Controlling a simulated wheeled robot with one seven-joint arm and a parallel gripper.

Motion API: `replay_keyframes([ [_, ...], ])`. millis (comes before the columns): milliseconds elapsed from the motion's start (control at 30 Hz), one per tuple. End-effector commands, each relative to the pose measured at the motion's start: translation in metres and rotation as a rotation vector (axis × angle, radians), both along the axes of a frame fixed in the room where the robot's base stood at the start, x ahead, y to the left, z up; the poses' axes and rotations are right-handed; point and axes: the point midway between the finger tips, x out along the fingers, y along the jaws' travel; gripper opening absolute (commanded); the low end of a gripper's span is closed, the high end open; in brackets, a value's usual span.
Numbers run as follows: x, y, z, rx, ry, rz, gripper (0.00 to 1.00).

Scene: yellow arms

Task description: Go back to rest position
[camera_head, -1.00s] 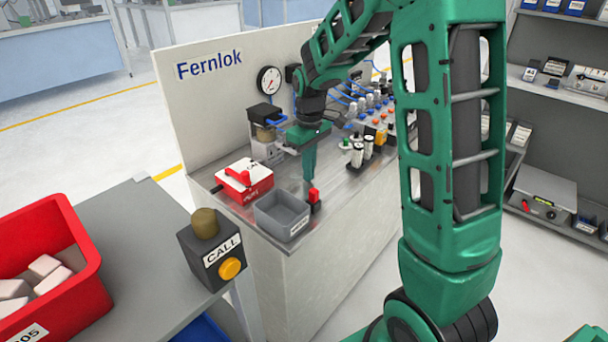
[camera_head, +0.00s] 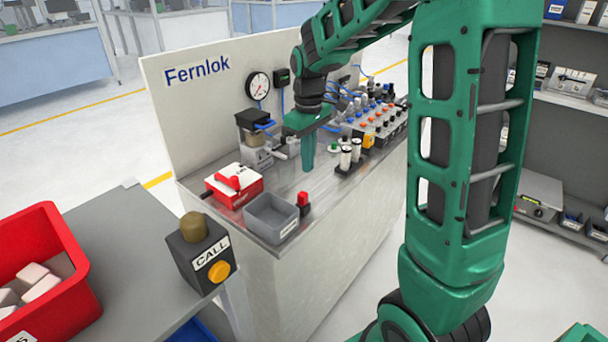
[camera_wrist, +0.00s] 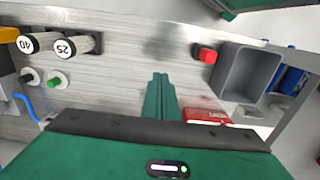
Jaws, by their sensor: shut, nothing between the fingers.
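My gripper (camera_head: 308,166) is shut and empty, its green fingers pointing down above the metal bench top (camera_head: 340,192). In the wrist view my gripper (camera_wrist: 160,82) shows as two green fingers together, with bare bench ahead of their tips. A red-topped block (camera_head: 303,202) stands on the bench to the left of and in front of the fingers, apart from them. It also shows in the wrist view (camera_wrist: 207,54). White cylinders (camera_head: 346,158) stand to the right of my gripper.
A grey bin (camera_head: 271,218) and a red and white box (camera_head: 234,184) sit at the bench's left. A valve row (camera_head: 376,118) and a gauge (camera_head: 258,86) are behind. A call-button box (camera_head: 200,255) and red crate (camera_head: 45,262) occupy the near table.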

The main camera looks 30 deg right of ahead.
Motion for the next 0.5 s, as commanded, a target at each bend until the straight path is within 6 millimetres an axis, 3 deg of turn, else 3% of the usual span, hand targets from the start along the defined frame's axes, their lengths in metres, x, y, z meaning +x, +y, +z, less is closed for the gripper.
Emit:
replay_keyframes([
  [200,0.0,-0.001,0.029,0.0,-0.002,-0.001,0.0],
  [500,-0.001,-0.001,0.038,0.0,0.001,-0.003,0.0],
])
